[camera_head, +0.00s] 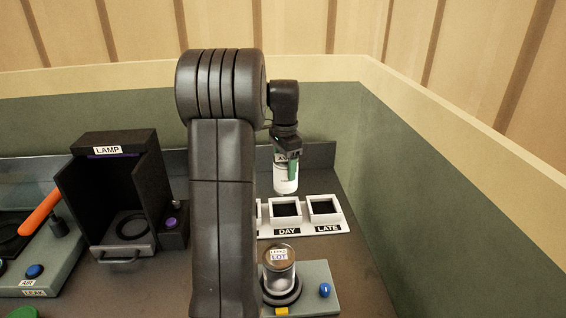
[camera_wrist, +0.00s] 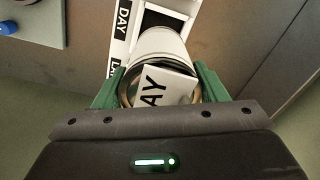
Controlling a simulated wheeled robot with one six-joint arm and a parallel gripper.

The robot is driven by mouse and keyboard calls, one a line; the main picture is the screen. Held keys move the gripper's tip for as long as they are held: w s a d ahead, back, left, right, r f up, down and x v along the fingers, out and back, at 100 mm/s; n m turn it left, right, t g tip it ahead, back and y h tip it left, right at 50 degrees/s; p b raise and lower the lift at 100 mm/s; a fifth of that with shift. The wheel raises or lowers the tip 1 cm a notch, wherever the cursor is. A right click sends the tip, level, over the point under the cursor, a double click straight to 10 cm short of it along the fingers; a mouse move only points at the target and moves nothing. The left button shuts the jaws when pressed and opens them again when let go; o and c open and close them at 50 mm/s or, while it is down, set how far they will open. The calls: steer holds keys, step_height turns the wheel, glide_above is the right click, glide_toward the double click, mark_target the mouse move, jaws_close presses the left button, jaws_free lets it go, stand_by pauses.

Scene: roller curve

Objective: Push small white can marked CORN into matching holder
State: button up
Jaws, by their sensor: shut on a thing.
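My gripper (camera_head: 287,158) is shut on a small white can (camera_head: 285,182), held upright above the holder row. In the wrist view the green fingers of my gripper (camera_wrist: 160,90) close on both sides of the can (camera_wrist: 163,45). A white tag on the can's top shows "AY", its first part hidden; I cannot read CORN on it. The white holder (camera_head: 305,229) has square dark openings, with DAY (camera_head: 287,231) and LATE (camera_head: 328,228) labels. The can's lower end appears just above or behind the DAY opening; a gap cannot be judged. My arm hides the holder's left part.
A clear jar marked LOT (camera_head: 279,270) stands on a grey-green base with a blue button (camera_head: 325,290), in front of the holder. A black LAMP box (camera_head: 108,190) stands at left. A green wall (camera_head: 420,200) bounds the right side.

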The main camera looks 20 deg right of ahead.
mark_target(284, 192)
steer(key=shift+f+b, duration=2.5)
steer(key=shift+f, duration=0.3)
steer(key=shift+f+b, duration=0.35)
steer(key=shift+f, duration=1)
steer(key=shift+a+p, duration=0.1)
steer(key=shift+p, duration=0.4)
steer(key=shift+f+b, duration=0.3)
steer(key=shift+f, duration=0.4)
steer(key=o, duration=1.5)
steer(key=shift+s, duration=0.1)
steer(key=shift+o, duration=0.2)
